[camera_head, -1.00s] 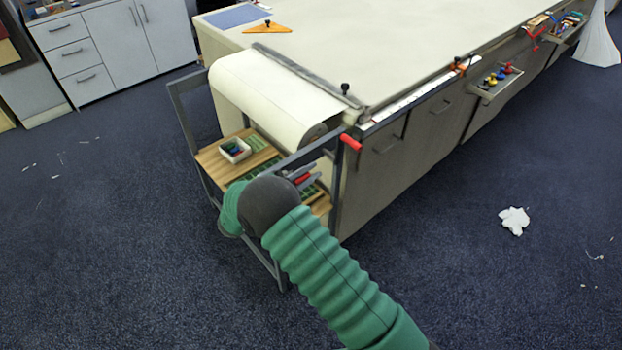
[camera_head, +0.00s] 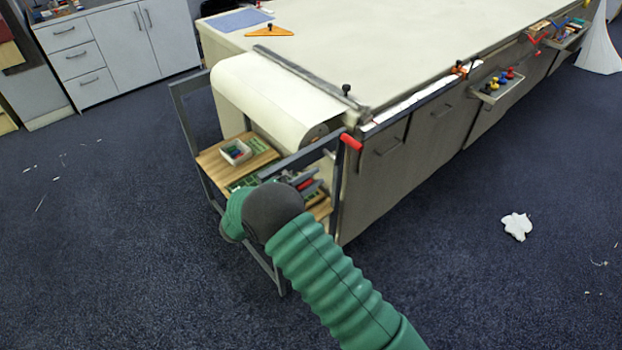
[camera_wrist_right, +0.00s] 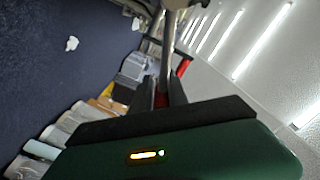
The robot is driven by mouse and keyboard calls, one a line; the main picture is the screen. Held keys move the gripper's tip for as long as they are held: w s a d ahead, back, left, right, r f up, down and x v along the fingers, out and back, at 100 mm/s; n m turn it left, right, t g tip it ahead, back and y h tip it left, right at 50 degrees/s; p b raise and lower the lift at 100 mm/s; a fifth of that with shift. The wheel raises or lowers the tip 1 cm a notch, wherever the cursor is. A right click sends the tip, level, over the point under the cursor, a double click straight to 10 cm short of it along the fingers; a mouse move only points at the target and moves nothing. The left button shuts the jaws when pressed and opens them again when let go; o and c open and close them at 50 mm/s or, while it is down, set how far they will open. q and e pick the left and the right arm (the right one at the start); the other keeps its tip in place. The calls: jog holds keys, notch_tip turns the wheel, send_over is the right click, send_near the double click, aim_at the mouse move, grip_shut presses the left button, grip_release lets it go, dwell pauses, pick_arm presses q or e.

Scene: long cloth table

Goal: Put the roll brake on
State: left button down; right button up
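The roll brake appears to be the lever with the red grip (camera_head: 351,142) at the near corner of the roll stand, beside the end of the white paper roll (camera_head: 268,95). My right gripper (camera_head: 312,184) is over the stand's wooden shelf, below and left of the red grip and apart from it. Its grey fingers look parted, with red between them; nothing is seen held. My forearm hides part of the shelf. In the right wrist view a red bar (camera_wrist_right: 183,68) shows beside the fingers (camera_wrist_right: 165,92). My left gripper is not in view.
The stand's grey frame (camera_head: 186,125) surrounds the shelf, which holds a small white box (camera_head: 235,152). The long table (camera_head: 330,40) extends to the right, with a tray of coloured pieces (camera_head: 497,85) on its side. Crumpled white paper (camera_head: 517,226) lies on open floor.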

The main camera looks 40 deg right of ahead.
jog(key=o, duration=0.4)
jog(key=shift+d+f, duration=0.1)
jog(key=shift+d, duration=0.1)
jog(key=shift+c, duration=0.2)
jog(key=s+a, duration=0.1)
jog(key=a, duration=1.6)
jog(key=shift+s+d, duration=0.1)
